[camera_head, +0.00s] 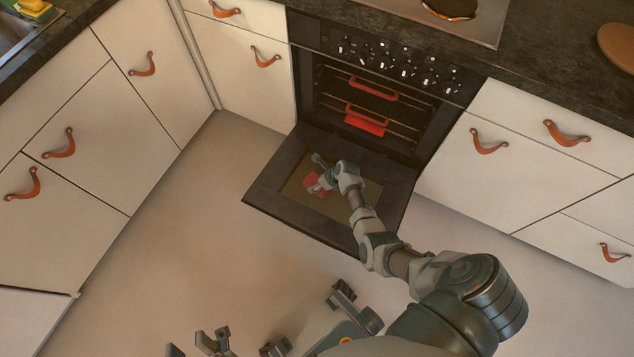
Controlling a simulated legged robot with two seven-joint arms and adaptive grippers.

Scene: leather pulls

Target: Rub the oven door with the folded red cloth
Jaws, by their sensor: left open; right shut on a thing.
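The oven door (262,189) is folded down and lies open in front of the oven, with a brownish glass panel in its middle. My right gripper (319,176) is over this panel, shut on the folded red cloth (312,184). The cloth shows as a small red patch, partly hidden by the gripper; it appears at or just above the door, and I cannot tell whether it touches. My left gripper (243,343) is low in the picture near the bottom edge, open and empty, away from the oven.
Inside the oven (345,82) are racks, red bars (373,90) and another red piece (366,124). White cabinets (110,140) with leather pulls stand on both sides. A dark counter (550,70) runs above, with a round brown board (617,46). The floor (170,260) left of the door is clear.

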